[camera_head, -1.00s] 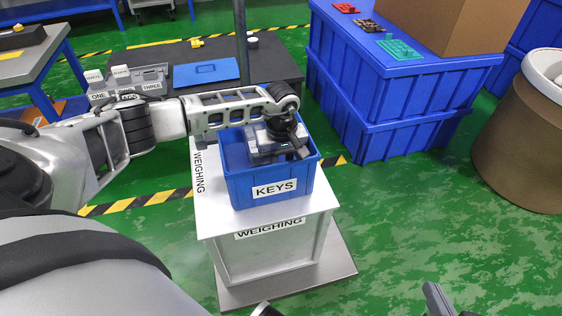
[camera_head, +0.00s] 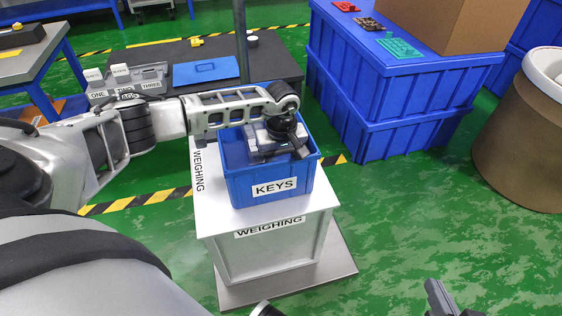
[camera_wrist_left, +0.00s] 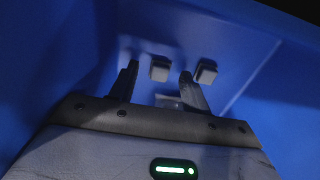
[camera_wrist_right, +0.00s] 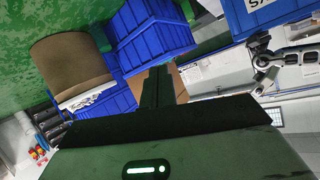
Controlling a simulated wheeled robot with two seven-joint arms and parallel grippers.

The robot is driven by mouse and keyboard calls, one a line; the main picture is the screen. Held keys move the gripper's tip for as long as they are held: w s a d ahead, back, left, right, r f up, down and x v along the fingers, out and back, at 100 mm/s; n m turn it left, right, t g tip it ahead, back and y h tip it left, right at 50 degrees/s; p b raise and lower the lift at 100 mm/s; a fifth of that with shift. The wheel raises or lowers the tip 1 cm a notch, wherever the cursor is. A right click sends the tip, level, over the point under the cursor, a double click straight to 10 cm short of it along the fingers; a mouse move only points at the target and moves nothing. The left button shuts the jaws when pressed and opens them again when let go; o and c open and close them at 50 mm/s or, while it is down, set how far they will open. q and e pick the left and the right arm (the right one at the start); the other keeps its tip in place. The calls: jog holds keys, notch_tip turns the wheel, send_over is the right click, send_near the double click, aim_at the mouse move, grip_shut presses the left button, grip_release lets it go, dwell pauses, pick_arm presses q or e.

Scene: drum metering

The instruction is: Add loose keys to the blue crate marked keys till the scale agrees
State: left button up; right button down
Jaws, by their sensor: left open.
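The blue crate marked KEYS (camera_head: 240,190) stands upright on the white WEIGHING stand (camera_head: 213,215). My left gripper (camera_wrist_left: 158,75) reaches down inside the crate with its fingers apart and nothing between them gripped. Another pale key (camera_wrist_left: 206,71) lies by the right finger, and a pale shape partly hidden shows lower between the fingers. My right gripper (camera_head: 440,297) is low at the front edge; its fingers (camera_wrist_right: 158,88) are together and empty. No scale reading is legible.
Behind is a dark table with a grey bin labelled ONE, TWO, THREE (camera_head: 127,97) and a blue board (camera_head: 205,72). Stacked large blue crates (camera_head: 385,100) stand at right, bearing red, black and green pieces and a cardboard box (camera_head: 455,25). A brown drum (camera_head: 520,140) is far right.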

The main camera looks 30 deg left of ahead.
pick_arm(q)
jog(key=shift+f, duration=0.4)
jog(key=shift+w+r+p, duration=0.1)
jog(key=shift+r+p, duration=0.25)
jog(key=shift+r, duration=0.3)
notch_tip(320, 180, up, 15)
jog(key=p, duration=0.4)
jog(key=shift+s+r, duration=0.2)
pick_arm(e)
jog(key=shift+s+d+f+g+h, duration=0.15)
jog(key=shift+f+g+h, duration=0.15)
jog(key=shift+g, duration=0.1)
pick_arm(q)
jog(key=shift+r, duration=0.1)
pick_arm(e)
jog(key=shift+r, duration=0.1)
